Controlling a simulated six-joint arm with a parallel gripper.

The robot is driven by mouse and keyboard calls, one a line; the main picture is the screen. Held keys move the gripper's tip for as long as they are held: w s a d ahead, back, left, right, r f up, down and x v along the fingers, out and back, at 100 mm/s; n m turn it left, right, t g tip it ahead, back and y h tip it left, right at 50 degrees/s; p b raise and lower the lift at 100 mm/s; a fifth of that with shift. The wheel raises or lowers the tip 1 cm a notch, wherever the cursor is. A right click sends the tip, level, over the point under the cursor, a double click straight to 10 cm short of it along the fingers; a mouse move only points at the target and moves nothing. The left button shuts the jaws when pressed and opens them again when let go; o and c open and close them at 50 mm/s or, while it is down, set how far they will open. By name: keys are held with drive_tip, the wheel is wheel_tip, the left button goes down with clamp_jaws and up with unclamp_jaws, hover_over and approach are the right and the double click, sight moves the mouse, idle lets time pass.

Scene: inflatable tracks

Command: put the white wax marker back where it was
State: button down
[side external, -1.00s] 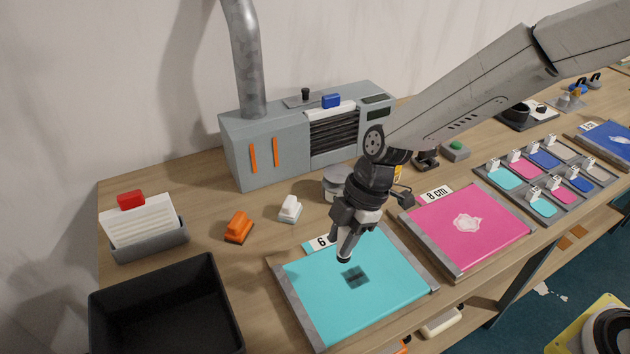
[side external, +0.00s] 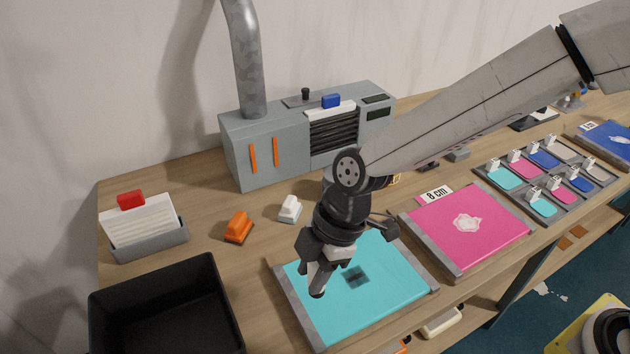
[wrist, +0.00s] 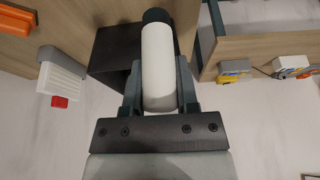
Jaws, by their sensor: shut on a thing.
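My gripper (side external: 316,266) is shut on the white wax marker (side external: 321,275). In the wrist view the white marker (wrist: 158,60) lies between the two fingers of my gripper (wrist: 158,85), with its dark tip pointing away from the palm. In the side view the marker tilts a little, its dark end lowest, in front of the left part of the teal board (side external: 380,305). I cannot tell whether the tip touches the board. A dark square patch (side external: 357,277) shows on the teal board, right of the marker.
A black bin (side external: 225,300) stands at the front left. An orange-handled block (side external: 239,227), a white-handled block (side external: 290,209) and a card holder (side external: 150,243) stand behind it. A grey machine (side external: 265,150) is at the back. A pink board (side external: 490,235) lies to the right.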

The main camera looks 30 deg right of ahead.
drive_tip(key=w+a+f, duration=0.8)
drive_tip(key=w+f, duration=0.1)
drive_tip(key=w, duration=0.2)
drive_tip(key=shift+f, duration=0.15)
idle(0.4)
drive_tip(key=shift+f, duration=0.1)
drive_tip(key=shift+w+a+f, duration=0.15)
drive_tip(key=shift+f, duration=1.6)
drive_tip(key=shift+f, duration=0.1)
drive_tip(key=shift+c, duration=1.8)
unclamp_jaws()
